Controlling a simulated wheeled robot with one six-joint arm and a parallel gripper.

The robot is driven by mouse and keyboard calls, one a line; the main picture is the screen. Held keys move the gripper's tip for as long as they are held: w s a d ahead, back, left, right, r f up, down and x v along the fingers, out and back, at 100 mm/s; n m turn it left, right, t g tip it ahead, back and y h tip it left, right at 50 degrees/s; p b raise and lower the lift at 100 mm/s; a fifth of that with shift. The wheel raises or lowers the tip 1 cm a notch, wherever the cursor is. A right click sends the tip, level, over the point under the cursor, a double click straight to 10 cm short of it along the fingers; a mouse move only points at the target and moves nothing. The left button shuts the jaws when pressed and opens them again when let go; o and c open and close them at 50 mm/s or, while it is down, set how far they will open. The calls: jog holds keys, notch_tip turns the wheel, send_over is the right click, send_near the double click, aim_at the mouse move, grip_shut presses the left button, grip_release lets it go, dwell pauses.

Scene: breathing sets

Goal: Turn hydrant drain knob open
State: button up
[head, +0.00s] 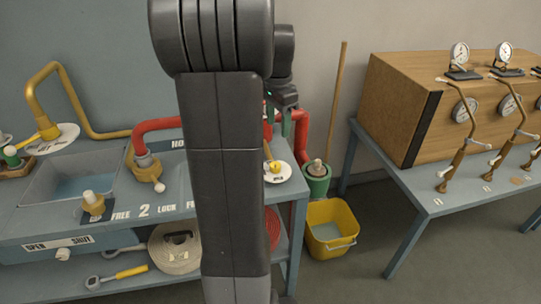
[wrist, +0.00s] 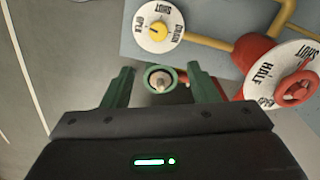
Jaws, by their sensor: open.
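The drain knob is a small yellow knob (wrist: 158,29) on a round white dial (wrist: 145,14) lettered OPEN and SHUT, at the top of the wrist view. A dark mark shows on the knob, but its exact setting is hard to read. In the head view the yellow knob (head: 275,167) and its dial (head: 284,174) sit at the bench's right end, partly behind my arm. My gripper (wrist: 160,66) is open, its green fingers apart with nothing held. It is apart from the knob, which lies beyond the fingertips. In the head view my gripper (head: 286,124) is partly hidden.
A red pipe with a dial marked HALF (wrist: 262,67) and a red handwheel (wrist: 298,88) stands right of the knob. A green pot (head: 317,181) and a yellow bucket (head: 331,228) are beside the bench (head: 298,192). A gauge table (head: 420,208) stands further right.

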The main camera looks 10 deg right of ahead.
aim_at(276, 164)
jog(key=f, duration=1.3)
jog(key=shift+s+a+f+b, duration=0.1)
jog(key=shift+a+f+b, duration=0.15)
jog(key=shift+f+b, duration=0.1)
